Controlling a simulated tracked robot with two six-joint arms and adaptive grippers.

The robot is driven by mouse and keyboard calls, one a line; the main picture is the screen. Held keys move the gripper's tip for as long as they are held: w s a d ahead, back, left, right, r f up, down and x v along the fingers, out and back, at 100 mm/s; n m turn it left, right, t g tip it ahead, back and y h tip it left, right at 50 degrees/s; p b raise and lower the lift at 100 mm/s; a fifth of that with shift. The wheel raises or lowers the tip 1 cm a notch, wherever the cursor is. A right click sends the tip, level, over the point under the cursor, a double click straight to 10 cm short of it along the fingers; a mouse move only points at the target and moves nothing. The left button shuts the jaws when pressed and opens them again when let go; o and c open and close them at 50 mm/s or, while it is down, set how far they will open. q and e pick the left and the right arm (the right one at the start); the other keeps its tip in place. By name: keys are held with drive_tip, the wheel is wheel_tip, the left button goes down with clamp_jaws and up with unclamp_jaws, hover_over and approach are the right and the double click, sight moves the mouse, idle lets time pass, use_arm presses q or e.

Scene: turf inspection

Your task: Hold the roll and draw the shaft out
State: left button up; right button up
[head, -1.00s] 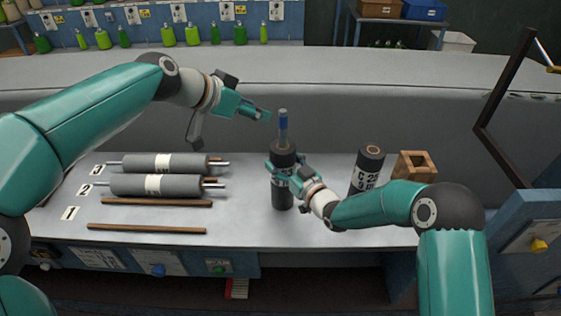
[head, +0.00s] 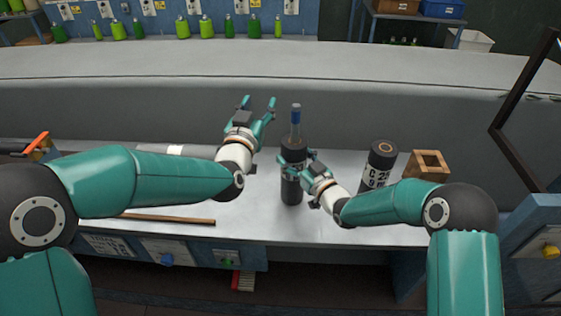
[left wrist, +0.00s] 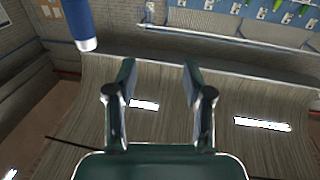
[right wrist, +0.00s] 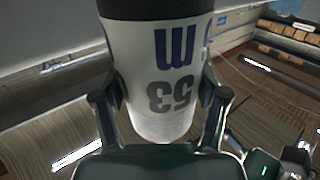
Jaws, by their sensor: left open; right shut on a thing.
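The black roll (head: 291,188) stands upright on the grey bench in the head view. A shaft with a blue end (head: 296,113) sticks up out of its top. My right gripper (head: 298,158) is shut around the roll's upper part from the right. The right wrist view shows the roll's white label (right wrist: 160,70) between the fingers. My left gripper (head: 259,104) is open and empty, left of the shaft and apart from it, fingers pointing up. In the left wrist view the shaft's blue end (left wrist: 82,22) is at the upper left, outside the fingers.
A second dark roll (head: 381,158) with a white label stands to the right, beside an open square wooden block (head: 428,166). A brown strip (head: 170,218) lies near the front edge.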

use_arm(q)
drive_tip(key=m+h, duration=0.1)
drive_tip(key=h, duration=0.1)
approach(294, 134)
drive_tip(key=a, duration=0.1)
drive_tip(key=shift+m+g, duration=0.3)
drive_tip(key=shift+g, duration=0.1)
drive_tip(key=x, duration=1.1)
drive_tip(key=shift+w+d+r, duration=0.1)
drive_tip(key=shift+d+r, duration=0.15)
drive_tip(key=shift+d, duration=0.15)
clamp_jaws()
